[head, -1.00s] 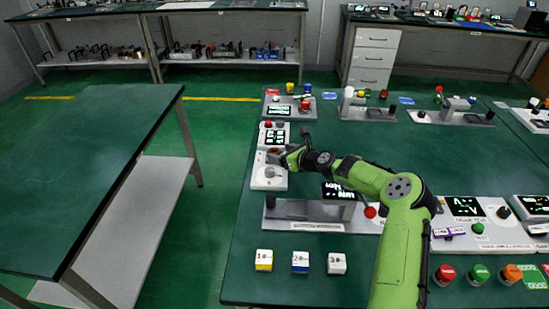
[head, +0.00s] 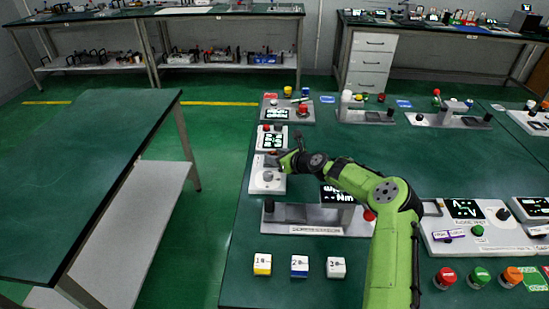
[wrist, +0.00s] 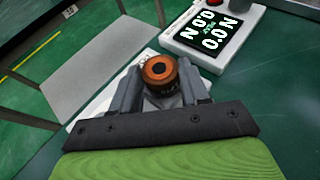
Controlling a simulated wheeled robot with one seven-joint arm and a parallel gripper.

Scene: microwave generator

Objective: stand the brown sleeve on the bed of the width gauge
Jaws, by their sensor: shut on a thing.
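The brown sleeve (wrist: 160,68) is a short ring with an orange-brown top rim and a dark hole. In the wrist view it stands upright between the fingers of my gripper (wrist: 160,84), which is shut on it. In the head view my gripper (head: 283,160) is at the left side of the green table, over or just beside a white device with a grey knob (head: 267,178). A pale plate lies below the sleeve in the wrist view. I cannot tell whether the sleeve touches it, or read a label naming the width gauge.
A white display box (head: 272,139) stands just behind my gripper; its screen reads 0.0 N in the wrist view (wrist: 208,30). A long grey fixture (head: 316,217) stands in front, with several numbered blocks nearer. The table edge is close on the left, with a walking gap beyond.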

